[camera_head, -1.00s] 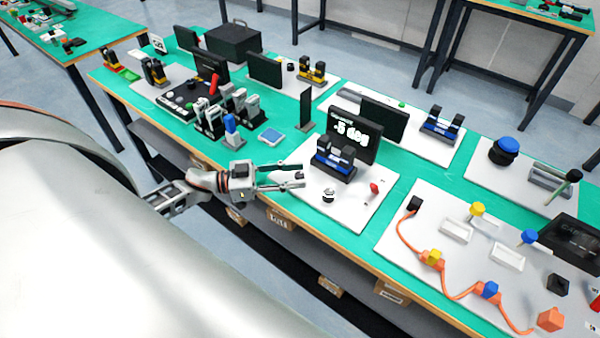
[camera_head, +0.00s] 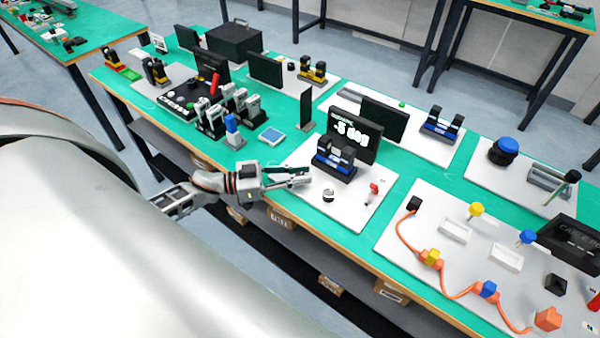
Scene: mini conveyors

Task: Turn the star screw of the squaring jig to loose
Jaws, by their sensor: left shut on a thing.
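The squaring jig appears to be the white board (camera_head: 345,214) with a black screen (camera_head: 362,147) reading about "-5 deg" and a blue and black block (camera_head: 335,162). A small black and white knob (camera_head: 328,195) and a small red-topped part (camera_head: 373,189) stand on the board. My left gripper (camera_head: 301,176) is at the board's left part, left of the knob and in front of the block. Its fingers are closed together on something small, most likely the star screw, which they hide. My right gripper is not in view.
To the right, a board (camera_head: 416,265) carries an orange cable and coloured plugs. To the left stand white and black clamp-like parts (camera_head: 235,105) and a small blue pad (camera_head: 271,136). A thin dark upright panel (camera_head: 306,109) stands behind the gripper.

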